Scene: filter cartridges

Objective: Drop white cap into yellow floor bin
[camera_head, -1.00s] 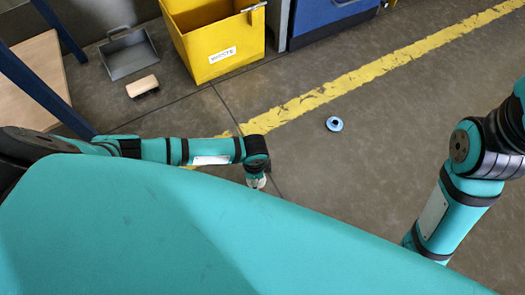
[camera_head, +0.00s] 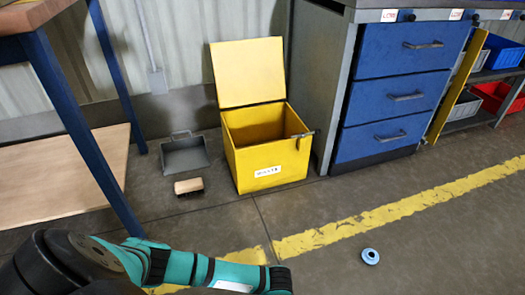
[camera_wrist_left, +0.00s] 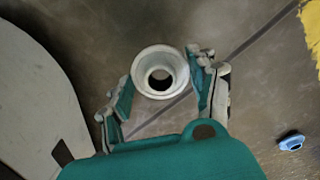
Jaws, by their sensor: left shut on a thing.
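The white cap (camera_wrist_left: 152,64), a pale round ring with a dark hole in its middle, is held between the fingers of my left gripper (camera_wrist_left: 163,74) in the left wrist view. The fingers are shut on its sides, above the grey floor. The yellow floor bin (camera_head: 267,166) stands against the wall in the head view, with its lid raised and a label on its front. Its opening faces up. In the head view my left arm comes in at the bottom left, in front of the bin; its gripper is below the frame. My right gripper is out of view.
A dustpan (camera_head: 184,154) and a wooden-backed brush (camera_head: 188,187) lie left of the bin. A blue drawer cabinet (camera_head: 395,105) stands to its right.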

